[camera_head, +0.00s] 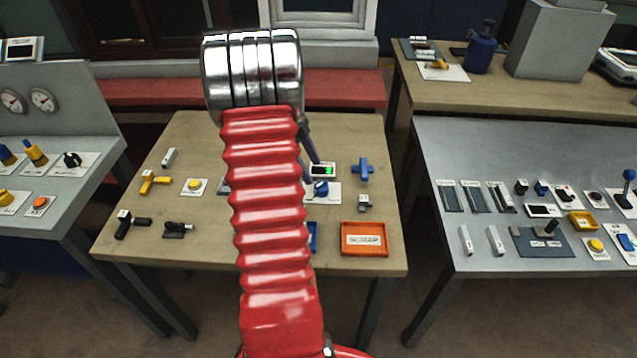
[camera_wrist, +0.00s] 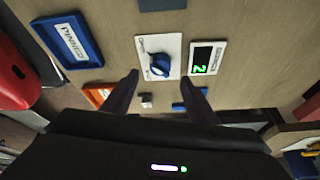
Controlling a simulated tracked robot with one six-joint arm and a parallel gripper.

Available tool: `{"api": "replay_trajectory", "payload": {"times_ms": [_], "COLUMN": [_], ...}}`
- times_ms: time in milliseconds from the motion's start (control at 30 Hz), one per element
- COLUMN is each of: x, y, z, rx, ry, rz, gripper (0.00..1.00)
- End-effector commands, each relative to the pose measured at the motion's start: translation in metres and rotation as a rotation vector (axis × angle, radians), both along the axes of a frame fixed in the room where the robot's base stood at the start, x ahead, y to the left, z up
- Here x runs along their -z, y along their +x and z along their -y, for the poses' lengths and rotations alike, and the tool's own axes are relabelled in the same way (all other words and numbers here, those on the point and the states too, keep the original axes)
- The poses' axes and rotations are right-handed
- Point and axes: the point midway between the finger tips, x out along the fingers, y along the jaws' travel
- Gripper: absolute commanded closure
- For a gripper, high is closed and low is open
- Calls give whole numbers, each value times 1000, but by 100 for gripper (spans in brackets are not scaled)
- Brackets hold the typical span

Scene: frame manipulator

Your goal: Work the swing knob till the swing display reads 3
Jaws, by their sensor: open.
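A blue knob (camera_wrist: 160,66) sits on a white plate (camera_wrist: 146,45) in the wrist view. It also shows in the head view (camera_head: 321,188), right of my red arm. Beside it is a small display (camera_wrist: 207,58) with a green digit that appears turned sideways and looks like a 2. The display also shows in the head view (camera_head: 322,170). The label text is too small to read. My gripper (camera_wrist: 160,77) is open and empty, with its fingertips to either side of the knob in the picture. I cannot tell whether they touch it. In the head view my arm hides part of the gripper.
A blue tray (camera_wrist: 68,42) and an orange tray (camera_head: 364,239) lie near the knob. A blue T-shaped piece (camera_head: 362,170) and a grey piece (camera_head: 365,203) lie to its right. Several other pieces and a yellow button (camera_head: 194,186) are at the table's left.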

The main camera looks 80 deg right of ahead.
Motion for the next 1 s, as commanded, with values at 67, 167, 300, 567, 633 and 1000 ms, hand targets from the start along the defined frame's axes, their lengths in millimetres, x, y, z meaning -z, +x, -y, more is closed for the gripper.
{"api": "replay_trajectory", "payload": {"times_ms": [67,167,300,567,633,1000], "x": [13,27,46,64,64,64], "y": [-6,-11,-19,-26,-27,-27], "z": [0,1,1,3,3,3], "rx": [1,0,1,-1,-1,0], "ry": [3,2,3,0,0,0], "rz": [-1,-1,-1,0,0,0], "gripper": [47,47,47,47,47,58]}}
